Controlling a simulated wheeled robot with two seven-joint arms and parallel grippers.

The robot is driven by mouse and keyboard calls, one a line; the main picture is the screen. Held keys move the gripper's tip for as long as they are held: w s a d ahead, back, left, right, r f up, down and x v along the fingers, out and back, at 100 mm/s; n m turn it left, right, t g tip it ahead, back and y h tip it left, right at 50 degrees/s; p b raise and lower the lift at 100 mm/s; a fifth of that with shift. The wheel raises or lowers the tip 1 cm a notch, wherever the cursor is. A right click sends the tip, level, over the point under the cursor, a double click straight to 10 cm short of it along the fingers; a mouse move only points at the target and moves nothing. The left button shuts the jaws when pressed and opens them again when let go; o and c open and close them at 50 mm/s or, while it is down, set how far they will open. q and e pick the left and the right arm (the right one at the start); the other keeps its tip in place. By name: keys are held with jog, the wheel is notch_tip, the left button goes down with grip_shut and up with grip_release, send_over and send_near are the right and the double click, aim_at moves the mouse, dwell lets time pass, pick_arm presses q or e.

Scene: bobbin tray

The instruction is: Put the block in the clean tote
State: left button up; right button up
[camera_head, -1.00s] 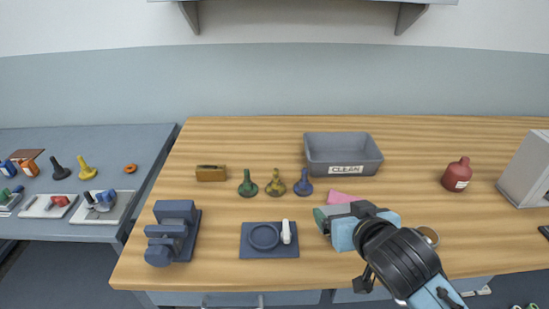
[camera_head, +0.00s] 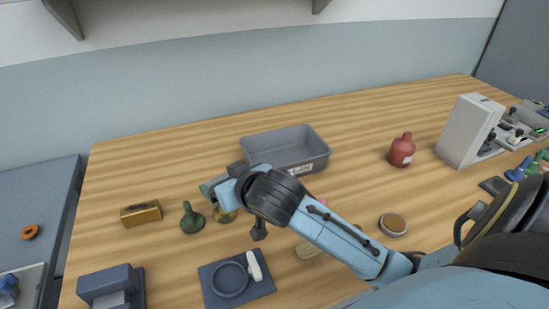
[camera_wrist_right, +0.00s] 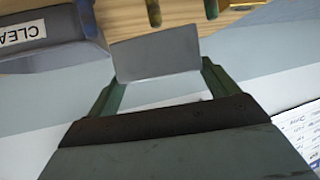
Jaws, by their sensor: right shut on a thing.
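The clean tote (camera_head: 290,148) is a grey open bin on the wooden table, its label partly covered by my right arm. It also shows at the upper left of the wrist view (camera_wrist_right: 55,48), with its label upside down. My right gripper (camera_head: 214,183) is in front of the tote's left side, apart from it as far as I can tell. In the wrist view its green fingers (camera_wrist_right: 160,78) are shut on a plain grey block (camera_wrist_right: 157,52). The block shows as a small dark grey piece (camera_head: 238,168) in the head view. My left gripper is not in view.
A green bobbin (camera_head: 192,218) and a yellowish one (camera_head: 225,215) stand below the gripper. A brass-coloured box (camera_head: 141,213) is to the left, a dark tray (camera_head: 212,296) in front. A red bottle (camera_head: 402,150) stands right of the tote; table around it is clear.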

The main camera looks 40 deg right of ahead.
jog(key=w+d+f+m+h+b, duration=0.1)
jog(key=w+d, duration=0.5)
jog(key=d, duration=0.1)
jog(key=m+h+b, duration=0.2)
jog(key=b, duration=0.1)
send_over(273, 161)
notch_tip(273, 161, down, 3)
notch_tip(273, 161, down, 6)
jog(key=shift+s+r+b, duration=0.1)
jog(key=shift+r+b, duration=0.15)
jog(key=shift+b, duration=0.4)
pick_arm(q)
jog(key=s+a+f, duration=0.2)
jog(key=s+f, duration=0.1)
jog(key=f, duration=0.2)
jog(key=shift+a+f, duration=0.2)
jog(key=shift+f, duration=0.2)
